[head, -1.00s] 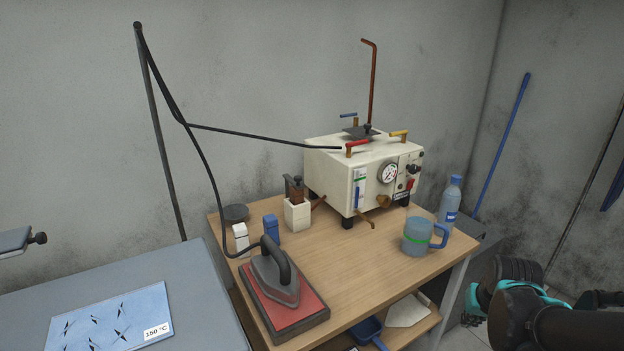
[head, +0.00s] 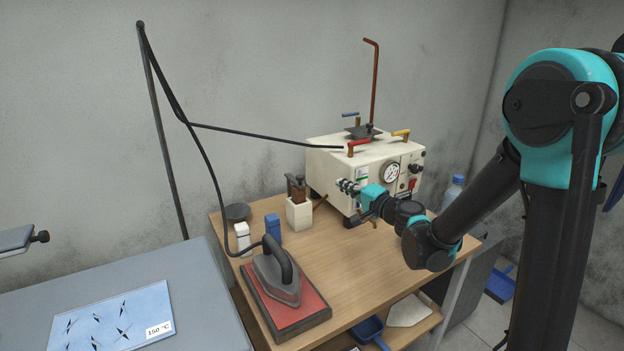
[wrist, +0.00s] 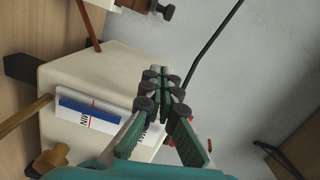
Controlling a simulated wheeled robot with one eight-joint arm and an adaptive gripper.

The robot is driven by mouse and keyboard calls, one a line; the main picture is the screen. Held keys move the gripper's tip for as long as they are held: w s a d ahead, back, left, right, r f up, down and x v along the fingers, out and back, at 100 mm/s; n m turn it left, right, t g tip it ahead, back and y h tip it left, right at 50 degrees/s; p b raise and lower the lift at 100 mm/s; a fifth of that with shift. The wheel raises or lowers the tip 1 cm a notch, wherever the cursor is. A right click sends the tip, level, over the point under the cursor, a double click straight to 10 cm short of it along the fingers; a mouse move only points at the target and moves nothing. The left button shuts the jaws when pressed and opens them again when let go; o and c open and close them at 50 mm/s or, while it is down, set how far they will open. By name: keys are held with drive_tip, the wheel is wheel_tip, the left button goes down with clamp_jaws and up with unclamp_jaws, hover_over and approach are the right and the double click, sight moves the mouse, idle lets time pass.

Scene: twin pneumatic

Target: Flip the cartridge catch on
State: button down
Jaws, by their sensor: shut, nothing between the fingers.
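A cream steam-generator box (head: 330,160) stands on the wooden table. On top it has a red-handled lever (head: 357,143), a yellow-handled lever (head: 400,133) and a blue-handled lever (head: 349,114). Its front has a round gauge (head: 391,173) and a red switch (head: 412,185). I cannot tell which part is the cartridge catch. My gripper (head: 346,186) is shut and empty, in front of the box's left front. In the wrist view, my gripper's fingertips (wrist: 160,76) meet above the box (wrist: 85,80), near its blue and white level label (wrist: 90,112). Contact is unclear.
A white block with a brown top piece (head: 298,212) stands left of the box. An iron (head: 277,275) rests on a red pad. A black cable (head: 265,138) runs to the box's top. A blue bottle (head: 454,192) is partly behind my arm.

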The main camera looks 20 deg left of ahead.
drive_tip(key=shift+a, duration=0.15)
drive_tip(key=shift+w, duration=0.1)
drive_tip(key=w+a, duration=0.3)
drive_tip(key=a, duration=0.8)
drive_tip(key=shift+f, duration=0.45)
